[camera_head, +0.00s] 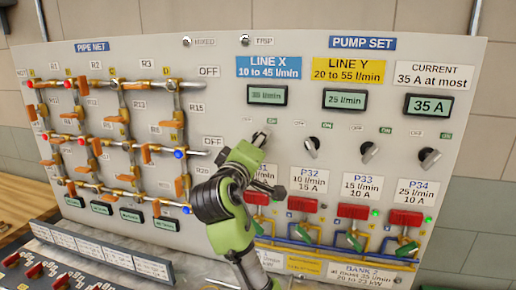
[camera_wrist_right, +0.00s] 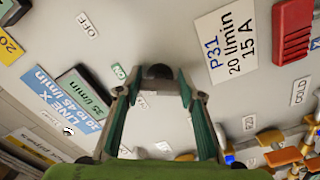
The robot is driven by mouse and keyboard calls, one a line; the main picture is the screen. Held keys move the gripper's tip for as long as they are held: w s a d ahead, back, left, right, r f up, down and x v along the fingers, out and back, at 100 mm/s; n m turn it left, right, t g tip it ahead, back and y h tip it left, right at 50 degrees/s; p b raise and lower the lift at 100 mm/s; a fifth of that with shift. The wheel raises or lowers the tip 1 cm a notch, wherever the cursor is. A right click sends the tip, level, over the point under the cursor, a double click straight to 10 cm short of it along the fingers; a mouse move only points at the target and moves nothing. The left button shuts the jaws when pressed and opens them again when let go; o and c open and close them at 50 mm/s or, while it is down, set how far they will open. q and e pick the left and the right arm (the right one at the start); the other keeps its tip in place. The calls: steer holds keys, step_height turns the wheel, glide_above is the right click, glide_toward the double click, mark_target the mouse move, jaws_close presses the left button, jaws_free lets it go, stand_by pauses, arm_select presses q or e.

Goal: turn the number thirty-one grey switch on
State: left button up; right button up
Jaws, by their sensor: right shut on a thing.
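The number thirty-one switch is mostly hidden behind my right gripper (camera_head: 259,144) in the camera_head view. In the wrist view its dark knob (camera_wrist_right: 158,71) shows between the fingertips of my right gripper (camera_wrist_right: 158,84), which is shut on it. The knob's exact angle is hard to tell. My left gripper is not in view.
Similar grey switches for P32 (camera_head: 311,147), P33 (camera_head: 369,152) and P34 (camera_head: 429,158) stand to the right. The LINE X display (camera_head: 267,95) is above, and red-handled pumps (camera_head: 353,212) are below. The valve pipes (camera_head: 122,130) fill the left side.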

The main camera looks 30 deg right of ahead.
steer(key=shift+f, duration=0.1)
stand_by(0.3)
steer(key=o, duration=1.1)
steer(key=shift+a, duration=0.1)
steer(key=v, duration=1.2)
steer(key=shift+c, duration=0.3)
